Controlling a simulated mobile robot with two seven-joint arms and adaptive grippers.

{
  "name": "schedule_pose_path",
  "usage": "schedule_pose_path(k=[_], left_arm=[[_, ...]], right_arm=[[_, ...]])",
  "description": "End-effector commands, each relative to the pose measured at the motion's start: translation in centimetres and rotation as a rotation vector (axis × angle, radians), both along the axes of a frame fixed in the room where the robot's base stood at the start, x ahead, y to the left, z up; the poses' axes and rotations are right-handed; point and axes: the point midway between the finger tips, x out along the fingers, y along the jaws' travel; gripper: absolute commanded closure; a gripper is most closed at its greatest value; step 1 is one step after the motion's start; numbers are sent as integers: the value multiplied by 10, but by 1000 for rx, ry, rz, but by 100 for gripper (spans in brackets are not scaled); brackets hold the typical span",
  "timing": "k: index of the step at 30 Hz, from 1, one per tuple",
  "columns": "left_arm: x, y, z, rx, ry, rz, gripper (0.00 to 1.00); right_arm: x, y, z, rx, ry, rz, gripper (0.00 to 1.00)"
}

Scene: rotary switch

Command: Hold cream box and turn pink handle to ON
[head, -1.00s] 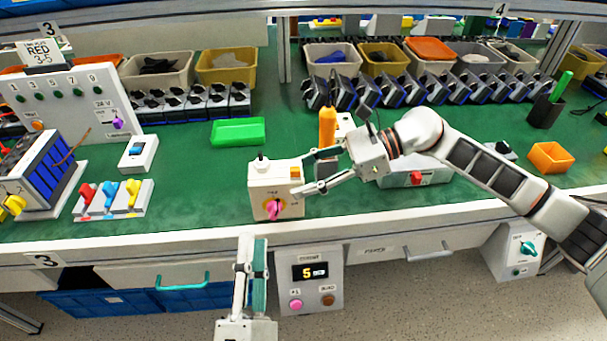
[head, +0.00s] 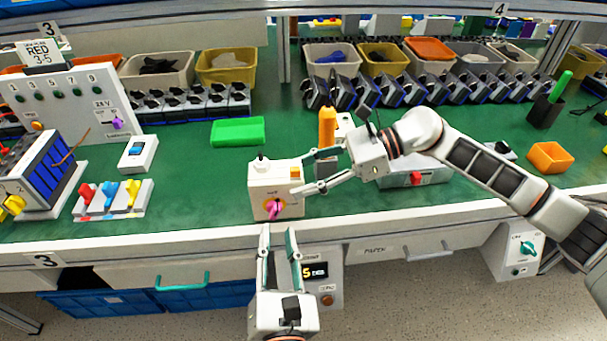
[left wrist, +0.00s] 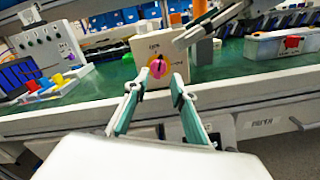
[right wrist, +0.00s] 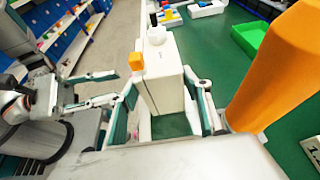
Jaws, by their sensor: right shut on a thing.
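The cream box (head: 263,182) stands near the front edge of the green bench. Its pink handle (head: 272,208) is on the front face, also seen in the left wrist view (left wrist: 158,68). My right gripper (head: 298,176) is shut on the box from its right side; the right wrist view shows the box (right wrist: 162,80) between its fingers (right wrist: 168,120). My left gripper (head: 279,232) is open just below and in front of the handle, with its fingertips (left wrist: 157,82) on either side of the handle's line and apart from it.
An orange bottle (head: 327,128) stands behind my right gripper. Red, blue and yellow switches (head: 110,197) are to the left. A grey panel with a display (head: 330,290) hangs below the bench edge, partly behind my left gripper.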

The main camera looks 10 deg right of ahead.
Motion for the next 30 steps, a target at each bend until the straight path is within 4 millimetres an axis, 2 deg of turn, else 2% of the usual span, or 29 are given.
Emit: schedule_pose_path(k=[1, 9, 21, 22, 24, 30], left_arm=[[7, 0, -1, 0, 1, 1, 75], [30, 0, -2, 2, 1, 0, 75], [35, 0, -2, 2, 2, 0, 75], [35, 0, -2, 2, 2, 0, 80], [35, 0, -2, 2, 2, 0, 98], [34, -1, -2, 4, 3, -2, 100]], right_arm=[[-1, -3, -11, -13, 11, -2, 89], [-1, -3, -11, -13, 11, -2, 89], [-1, -3, -11, -13, 11, -2, 89], [-1, -3, -11, -13, 11, -2, 89], [-1, -3, -11, -13, 11, -2, 89], [-1, -2, -11, -12, 11, -2, 89]])
